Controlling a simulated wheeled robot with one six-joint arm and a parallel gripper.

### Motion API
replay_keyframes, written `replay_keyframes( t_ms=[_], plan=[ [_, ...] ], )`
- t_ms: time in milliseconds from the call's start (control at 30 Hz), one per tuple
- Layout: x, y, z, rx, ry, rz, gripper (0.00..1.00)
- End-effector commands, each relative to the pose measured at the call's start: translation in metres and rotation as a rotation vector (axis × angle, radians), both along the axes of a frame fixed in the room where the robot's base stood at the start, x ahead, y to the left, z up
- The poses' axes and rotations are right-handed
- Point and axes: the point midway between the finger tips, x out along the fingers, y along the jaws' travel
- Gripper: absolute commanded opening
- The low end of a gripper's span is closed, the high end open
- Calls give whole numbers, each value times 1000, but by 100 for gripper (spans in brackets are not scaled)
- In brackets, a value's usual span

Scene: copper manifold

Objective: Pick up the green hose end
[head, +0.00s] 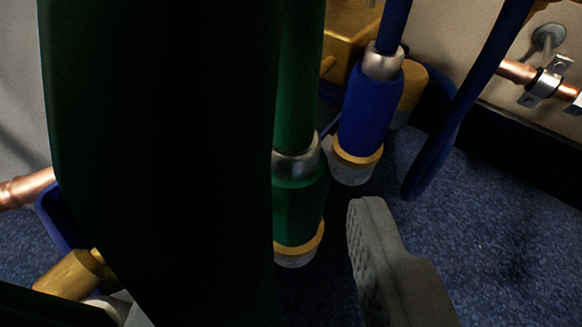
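The green hose end (298,205) hangs upright near the middle of the head view. It has a silver collar above a green sleeve, and a gold ring and a clear tip at the bottom. Its left side is hidden behind a large dark green shape, which looks like a length of hose very close to the camera. One grey ridged finger of my gripper (372,225) shows to the right of the hose end, with a visible gap between them. The other finger is hidden. I see no contact with the hose end.
A blue hose end (370,110) hangs just behind and to the right. A blue hose loop (440,150) is further right. Brass fittings (75,275) sit at lower left. A copper pipe (515,70) is clamped to the wall. Blue speckled floor (500,220) is clear at right.

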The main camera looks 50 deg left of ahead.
Motion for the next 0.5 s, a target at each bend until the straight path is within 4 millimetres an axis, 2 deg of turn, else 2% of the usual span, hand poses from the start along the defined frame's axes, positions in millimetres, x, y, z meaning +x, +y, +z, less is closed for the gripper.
replay_keyframes(
  t_ms=[200, 433, 500],
  plan=[
    [15, 21, -10, 0, -1, 1, 34],
    [16, 22, -10, 0, 0, 0, 34],
    [16, 22, -10, 0, 0, 0, 22]
  ],
)
